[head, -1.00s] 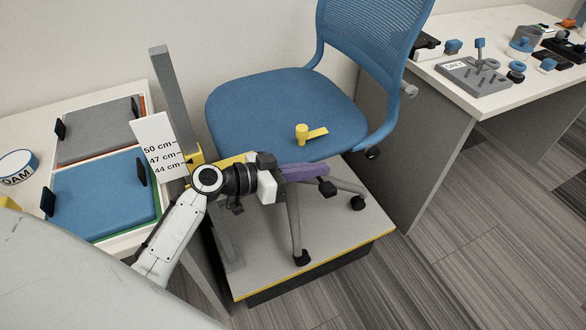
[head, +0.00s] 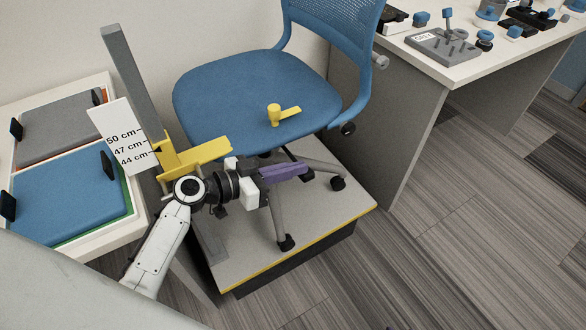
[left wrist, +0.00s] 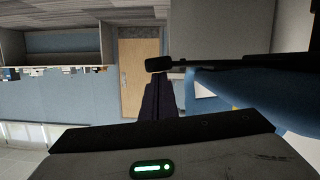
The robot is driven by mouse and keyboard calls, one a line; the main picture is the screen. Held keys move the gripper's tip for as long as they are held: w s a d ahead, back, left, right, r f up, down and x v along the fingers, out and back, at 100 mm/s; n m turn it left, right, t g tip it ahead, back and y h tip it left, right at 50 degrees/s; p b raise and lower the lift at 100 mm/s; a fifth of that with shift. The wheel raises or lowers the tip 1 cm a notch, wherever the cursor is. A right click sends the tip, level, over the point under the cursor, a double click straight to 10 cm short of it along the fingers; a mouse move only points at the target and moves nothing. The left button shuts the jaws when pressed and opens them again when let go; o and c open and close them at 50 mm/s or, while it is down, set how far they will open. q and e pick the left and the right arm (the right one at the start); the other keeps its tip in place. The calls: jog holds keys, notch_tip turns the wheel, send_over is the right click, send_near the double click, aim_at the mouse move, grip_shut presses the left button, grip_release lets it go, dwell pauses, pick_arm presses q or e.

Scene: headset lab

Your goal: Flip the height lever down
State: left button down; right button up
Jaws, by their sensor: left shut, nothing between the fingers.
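A black paddle, apparently the height lever (head: 308,175), shows below the blue chair's seat at the purple fingertips. In the left wrist view the lever's paddle (left wrist: 158,64) sits on a dark rod running in from the right, just beyond the fingertips. I cannot tell whether they touch. My left gripper (head: 304,170) has its purple fingers shut and empty, pointing right under the seat's front edge; they also show in the left wrist view (left wrist: 159,88). The blue chair (head: 250,95) stands on a low grey platform (head: 325,225). My right gripper is out of view.
A grey post with a yellow pointer (head: 205,155) and a height card (head: 120,135) stands left of the chair. A yellow knob (head: 274,115) lies on the seat. A left table holds blue and grey pads (head: 70,200). A right table (head: 470,65) holds several parts.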

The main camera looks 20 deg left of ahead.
pick_arm(q)
jog(key=shift+m+y, duration=0.4)
jog(key=shift+m, duration=0.5)
jog(key=f+b, duration=0.3)
jog(key=b, duration=0.1)
jog(key=f+b, duration=0.2)
jog(key=shift+s+d+f, duration=0.2)
jog(key=shift+s+f, duration=0.1)
jog(key=shift+f, duration=0.05)
notch_tip(320, 180, up, 12)
jog(key=p, duration=0.2)
jog(key=shift+w+f+t, duration=0.2)
jog(key=shift+f+t, duration=0.05)
jog(key=shift+t, duration=0.05)
